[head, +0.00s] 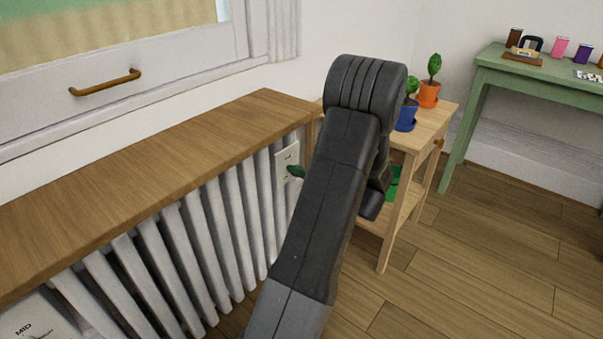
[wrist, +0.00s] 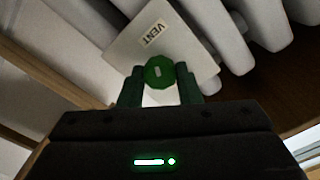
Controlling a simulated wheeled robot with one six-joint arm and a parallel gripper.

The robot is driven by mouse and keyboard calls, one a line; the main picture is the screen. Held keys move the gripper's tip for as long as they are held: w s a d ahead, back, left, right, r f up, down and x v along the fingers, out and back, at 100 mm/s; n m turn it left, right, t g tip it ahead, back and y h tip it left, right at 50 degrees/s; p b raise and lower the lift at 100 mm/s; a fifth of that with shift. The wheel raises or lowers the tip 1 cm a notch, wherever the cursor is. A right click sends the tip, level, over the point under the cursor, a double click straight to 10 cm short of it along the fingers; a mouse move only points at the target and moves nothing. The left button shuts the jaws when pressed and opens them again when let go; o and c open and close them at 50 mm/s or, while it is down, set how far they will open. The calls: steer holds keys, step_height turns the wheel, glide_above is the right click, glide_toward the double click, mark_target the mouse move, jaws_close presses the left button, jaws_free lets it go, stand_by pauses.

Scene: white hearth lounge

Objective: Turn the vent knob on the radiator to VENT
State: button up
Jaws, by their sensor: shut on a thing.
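The label VENT (wrist: 153,34) is on the plate just above the knob, tilted in this view. My gripper (wrist: 160,77) has its two dark green fingers on either side of the knob, shut on it. In the head view the plate (head: 285,160) sits at the far end of the white radiator (head: 180,235). A small dark green part (head: 296,171) shows beside my arm there; I cannot tell whether it is knob or finger.
A wooden shelf (head: 150,165) runs above the radiator. A small wooden table (head: 435,122) with potted plants stands just beyond my arm. A green table (head: 500,68) is at the back right. A panel marked MID (head: 25,328) is at lower left. Floor at right is clear.

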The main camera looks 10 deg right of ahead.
steer(key=shift+f, duration=0.1)
steer(key=o, duration=1)
steer(key=shift+c, duration=0.2)
steer(key=p+v, duration=0.3)
steer(key=v, duration=1.1)
steer(key=shift+w, duration=0.1)
steer(key=b+x, duration=0.3)
steer(key=x, duration=1)
steer(key=shift+w+a, duration=0.3)
